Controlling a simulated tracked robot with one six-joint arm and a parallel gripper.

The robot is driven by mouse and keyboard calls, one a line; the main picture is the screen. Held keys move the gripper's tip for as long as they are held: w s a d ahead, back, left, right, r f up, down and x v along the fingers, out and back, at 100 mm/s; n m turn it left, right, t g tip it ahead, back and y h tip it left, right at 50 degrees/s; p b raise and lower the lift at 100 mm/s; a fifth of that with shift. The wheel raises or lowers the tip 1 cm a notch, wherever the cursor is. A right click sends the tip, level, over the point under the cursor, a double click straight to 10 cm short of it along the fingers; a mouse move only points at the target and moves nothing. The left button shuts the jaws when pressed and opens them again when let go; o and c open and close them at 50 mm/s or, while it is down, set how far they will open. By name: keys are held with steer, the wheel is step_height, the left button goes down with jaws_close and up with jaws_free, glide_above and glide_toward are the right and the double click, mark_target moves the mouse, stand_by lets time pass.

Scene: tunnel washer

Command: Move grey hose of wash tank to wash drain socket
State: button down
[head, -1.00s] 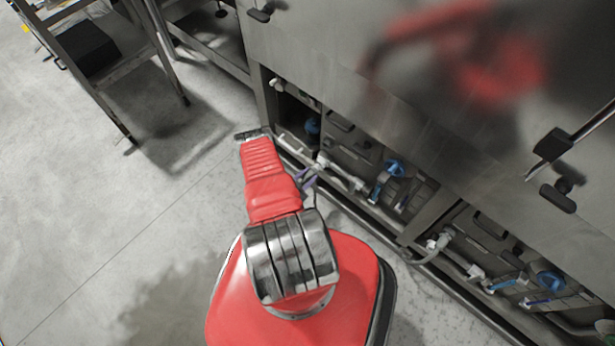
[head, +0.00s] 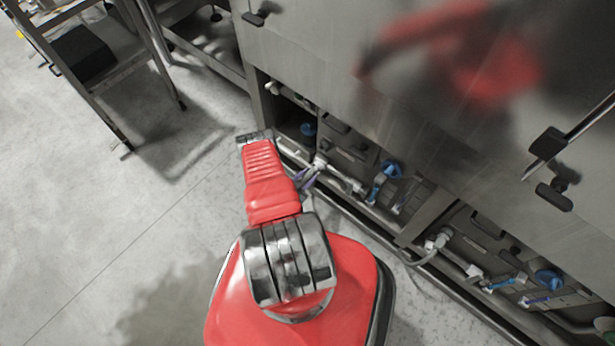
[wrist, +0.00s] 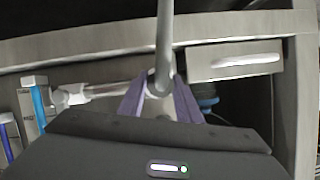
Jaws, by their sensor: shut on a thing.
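My gripper (wrist: 160,103) has purple fingers closed on either side of the grey hose (wrist: 164,38) end in the wrist view. The hose runs straight up from the fingers to the top of that view. The hose end between the fingers is partly hidden by the dark gripper body. In the head view my gripper (head: 306,180) is low beside the open lower bay of the steel machine, mostly behind my red arm. I cannot tell which fitting is the wash drain socket.
The machine's lower bays hold pale pipe fittings (head: 345,180), a blue-handled valve (head: 386,176) and another blue part (head: 549,279). A low frame edge (head: 400,248) runs along the floor. A dark step stand (head: 85,55) is at upper left. Grey floor (head: 90,220) at left is clear.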

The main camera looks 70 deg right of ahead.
steer(key=shift+s+d, duration=0.1)
steer(key=shift+d, duration=0.15)
stand_by(0.7)
steer(key=c, duration=1.2)
jaws_free()
steer(key=shift+a, duration=0.15)
steer(key=v, duration=1.3)
steer(key=shift+a, duration=0.25)
